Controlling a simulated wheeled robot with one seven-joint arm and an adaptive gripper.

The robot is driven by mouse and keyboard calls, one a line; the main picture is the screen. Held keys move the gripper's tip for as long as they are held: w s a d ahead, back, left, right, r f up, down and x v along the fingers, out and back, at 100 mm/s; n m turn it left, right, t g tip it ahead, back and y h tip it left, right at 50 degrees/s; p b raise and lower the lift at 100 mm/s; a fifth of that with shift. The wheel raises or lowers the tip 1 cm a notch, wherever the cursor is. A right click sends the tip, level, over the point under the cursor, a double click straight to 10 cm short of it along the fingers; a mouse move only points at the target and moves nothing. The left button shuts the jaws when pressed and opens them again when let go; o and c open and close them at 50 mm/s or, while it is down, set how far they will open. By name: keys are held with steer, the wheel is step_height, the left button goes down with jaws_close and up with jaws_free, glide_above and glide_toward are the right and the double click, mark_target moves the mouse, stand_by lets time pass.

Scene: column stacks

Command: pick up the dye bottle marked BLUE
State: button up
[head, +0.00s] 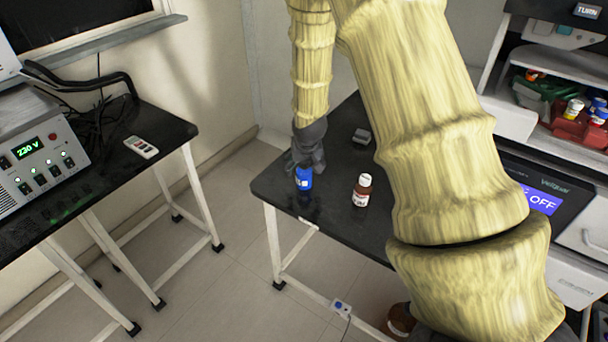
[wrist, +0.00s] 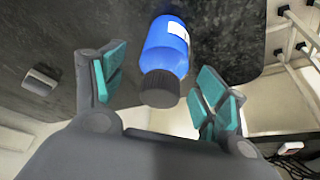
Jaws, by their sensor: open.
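A blue bottle (head: 304,178) with a white label stands on the black table (head: 330,235), near its left edge. In the wrist view the blue bottle (wrist: 167,47), with its dark ribbed cap, lies between the two teal-padded fingers of my gripper (wrist: 160,92). The fingers are apart, with a gap visible on both sides of the cap. In the head view my gripper (head: 306,160) is right at the bottle's top and hides its cap. The label's lettering is too small to read.
A centrifuge-like machine with a screen (head: 540,200) stands at right.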

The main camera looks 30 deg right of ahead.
steer(key=shift+x, duration=1.3)
steer(key=c, duration=1.2)
